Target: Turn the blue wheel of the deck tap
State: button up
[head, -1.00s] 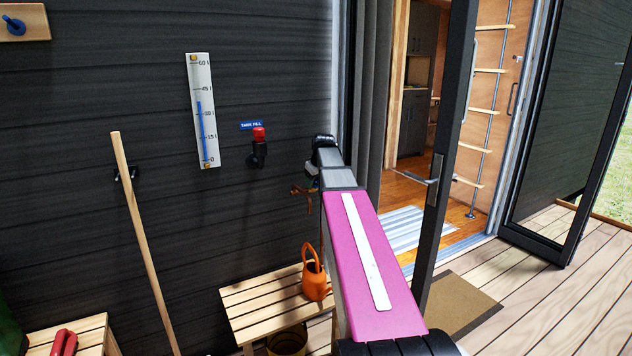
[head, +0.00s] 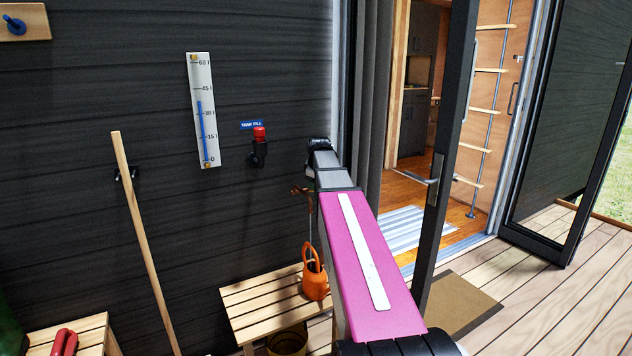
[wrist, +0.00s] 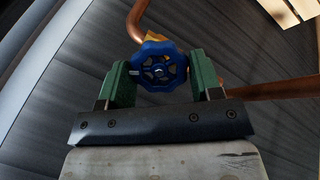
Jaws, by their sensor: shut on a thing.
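The blue wheel (wrist: 160,66) of the deck tap shows in the wrist view, with a brass body behind it on a copper pipe (wrist: 255,90). My gripper (wrist: 162,75) has its two green fingers on either side of the wheel and is shut on it. In the head view the wheel is hidden behind my arm. A bit of the tap's copper pipe (head: 301,190) shows just left of my arm against the dark wall.
An orange watering can (head: 315,281) stands on a slatted wooden bench (head: 262,302) below. A red-topped tank fill valve (head: 259,136), a gauge board (head: 203,110) and a leaning pole (head: 144,235) are left. The open glass door (head: 446,150) stands right of my arm.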

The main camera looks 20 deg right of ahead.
jog(key=shift+n, duration=0.4)
jog(key=o, duration=0.9)
jog(key=v, duration=1.1)
jog(key=shift+a+f, duration=0.1)
